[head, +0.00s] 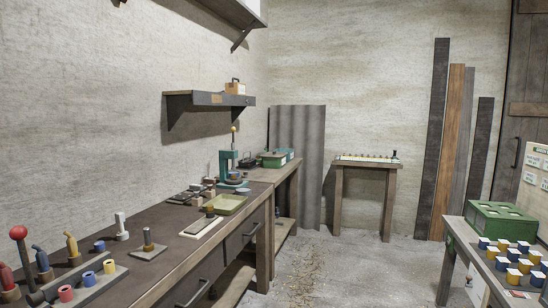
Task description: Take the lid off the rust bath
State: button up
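A green box (272,160) with what looks like a lid and a small knob sits at the far end of the left workbench. It may be the rust bath, but it is small in view and I see no label. A second green-teal box edge (288,152) shows just behind it. A shallow olive tray (228,204) lies open nearer on the bench. My gripper is not in view.
The long workbench (180,226) runs along the left wall with a teal press (226,164), coloured rings and tools. A right table (455,232) holds a green box (500,220) and several coloured blocks. Floor (350,270) between them is clear except for shavings.

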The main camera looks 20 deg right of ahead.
aim_at(274, 154)
jog(key=i+l+z, duration=0.35)
jog(key=i, duration=0.5)
jog(key=i+z, duration=0.4)
jog(key=i, duration=0.45)
jog(key=i+l+u, duration=0.1)
jog(key=i, duration=1.8)
